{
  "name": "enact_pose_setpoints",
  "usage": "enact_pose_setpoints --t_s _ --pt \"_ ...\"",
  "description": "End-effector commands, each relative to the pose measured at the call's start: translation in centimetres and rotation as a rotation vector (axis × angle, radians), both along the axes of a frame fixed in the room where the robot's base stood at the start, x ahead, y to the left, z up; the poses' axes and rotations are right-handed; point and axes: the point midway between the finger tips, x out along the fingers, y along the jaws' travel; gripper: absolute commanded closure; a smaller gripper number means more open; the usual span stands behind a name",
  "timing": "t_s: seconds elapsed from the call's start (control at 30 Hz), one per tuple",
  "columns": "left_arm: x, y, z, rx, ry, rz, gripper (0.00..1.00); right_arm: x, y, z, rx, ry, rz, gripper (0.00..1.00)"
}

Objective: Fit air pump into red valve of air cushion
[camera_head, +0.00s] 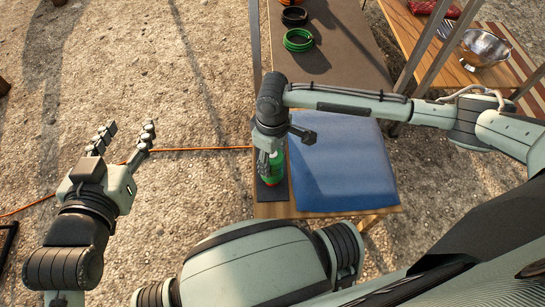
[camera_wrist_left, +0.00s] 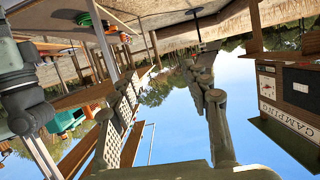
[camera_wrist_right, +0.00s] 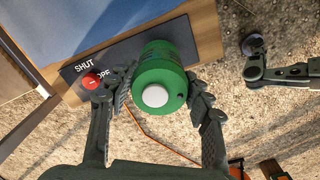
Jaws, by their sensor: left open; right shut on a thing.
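The green air pump (camera_head: 276,168), a cylinder with a white round end, also shows in the right wrist view (camera_wrist_right: 168,75). My right gripper (camera_head: 270,160) is shut around it, over the dark strip at the cushion's left. The blue air cushion (camera_head: 340,165) lies on a wooden table. The red valve (camera_wrist_right: 91,81) is on the dark strip marked SHUT and, partly covered, OPE; it is beside my right gripper's left finger, apart from the pump in the picture. The pump's far end is hidden. My left gripper (camera_head: 128,130) is open and empty, off to the left above gravel.
Black and green coils (camera_head: 298,40) lie on the brown surface behind the cushion. A metal bowl (camera_head: 483,48) stands on another table at the upper right. Grey posts rise beside the tables. An orange cable (camera_head: 195,149) crosses the gravel. Space around my left gripper looks clear.

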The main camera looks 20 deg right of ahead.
Motion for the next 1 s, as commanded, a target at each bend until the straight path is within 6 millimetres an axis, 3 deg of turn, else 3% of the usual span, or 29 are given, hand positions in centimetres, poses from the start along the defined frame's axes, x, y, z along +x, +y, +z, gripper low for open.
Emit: enact_pose_setpoints --t_s 1.0 --pt "0.4 -3.8 8.2 -0.172 -0.390 -0.073 0.52 0.0 0.0 -1.4 0.001 -0.001 0.000 0.90"
